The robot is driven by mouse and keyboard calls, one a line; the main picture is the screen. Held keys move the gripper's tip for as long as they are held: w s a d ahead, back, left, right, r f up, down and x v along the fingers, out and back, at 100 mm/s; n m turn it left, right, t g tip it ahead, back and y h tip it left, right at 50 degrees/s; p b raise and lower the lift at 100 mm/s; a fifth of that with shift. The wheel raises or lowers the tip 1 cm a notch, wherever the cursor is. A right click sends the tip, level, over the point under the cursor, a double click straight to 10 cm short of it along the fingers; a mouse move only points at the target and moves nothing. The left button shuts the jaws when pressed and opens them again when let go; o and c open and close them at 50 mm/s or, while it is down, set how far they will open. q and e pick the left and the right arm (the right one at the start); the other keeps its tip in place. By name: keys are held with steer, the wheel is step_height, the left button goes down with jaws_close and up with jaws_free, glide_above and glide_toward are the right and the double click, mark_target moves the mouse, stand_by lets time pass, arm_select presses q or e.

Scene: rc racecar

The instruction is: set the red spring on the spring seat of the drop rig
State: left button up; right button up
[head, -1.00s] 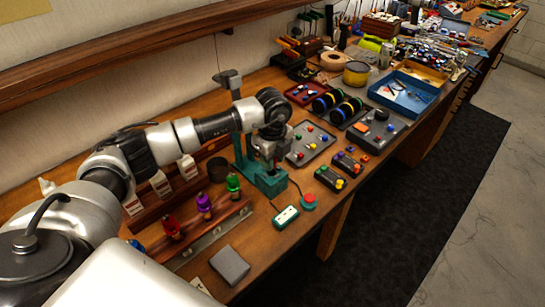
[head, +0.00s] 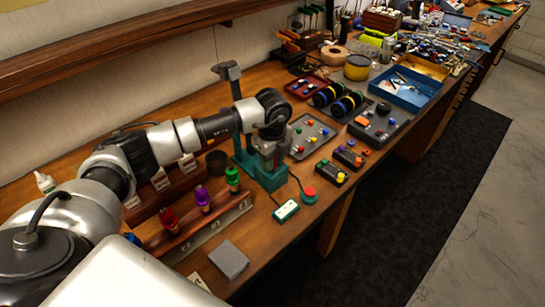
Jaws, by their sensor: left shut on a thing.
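The teal drop rig (head: 264,178) stands on the bench in the middle of the view, with a tall upright post at its back. My left arm reaches in from the left. My left gripper (head: 267,154) points down at the rig, low over its base, and is shut on the red spring. The fingers and the rig hide the spring, so its contact with the spring seat cannot be seen. The seat is also hidden. My right gripper is not in view.
A wooden rack (head: 215,222) with red, purple and green pieces stands left of the rig. A grey tray (head: 309,139) with coloured parts lies right of it. A white-faced box (head: 286,211) and a red button (head: 309,194) are in front. A grey block (head: 229,260) lies near the front edge.

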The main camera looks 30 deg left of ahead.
arm_select(q)
steer(key=o, duration=1)
steer(key=shift+c, duration=0.2)
step_height(320, 180, up, 11)
steer(key=b, duration=0.2)
steer(key=shift+b, duration=0.35)
